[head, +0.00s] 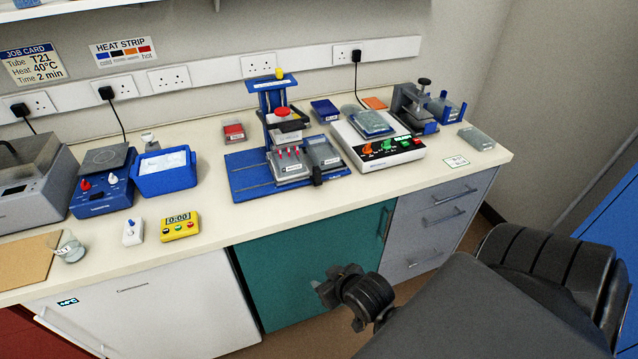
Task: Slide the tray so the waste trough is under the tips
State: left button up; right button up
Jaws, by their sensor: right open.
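The blue pipetting stand (276,95) rises from a blue base with slide rails (250,182). Several pink-red tips (281,154) hang under its head. A grey sliding tray on the base carries two labelled containers. The left container (291,170) is beneath the tips; the right one (323,154) is beside it, to the right of the tips. I cannot read which is the waste trough. A dark handle (317,174) stands at the tray's front. My right gripper (338,304) is open and empty, in front of and below the bench, well apart from the tray. My left gripper is out of view.
A white instrument with coloured knobs (384,150) stands close right of the base. A blue ice tub (166,182), a yellow timer (179,227) and a red-topped box (233,132) are to the left. The worktop in front of the base is a narrow clear strip.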

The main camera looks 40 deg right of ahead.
jog(key=w+d+r+m+t+h, duration=0.2)
jog(key=w+d+r+t, duration=0.3)
jog(key=w, duration=0.3)
jog(key=m+t+h, duration=0.1)
jog(key=t+h, duration=0.2)
send_near(318, 175)
jog(key=p+x, duration=0.2)
jog(key=x, duration=0.7)
jog(key=shift+s+r, duration=0.1)
jog(key=shift+w+d+p, duration=0.2)
jog(key=shift+w+p, duration=0.1)
jog(key=shift+w, duration=0.15)
grip_shut()
jog(key=shift+a, duration=0.1)
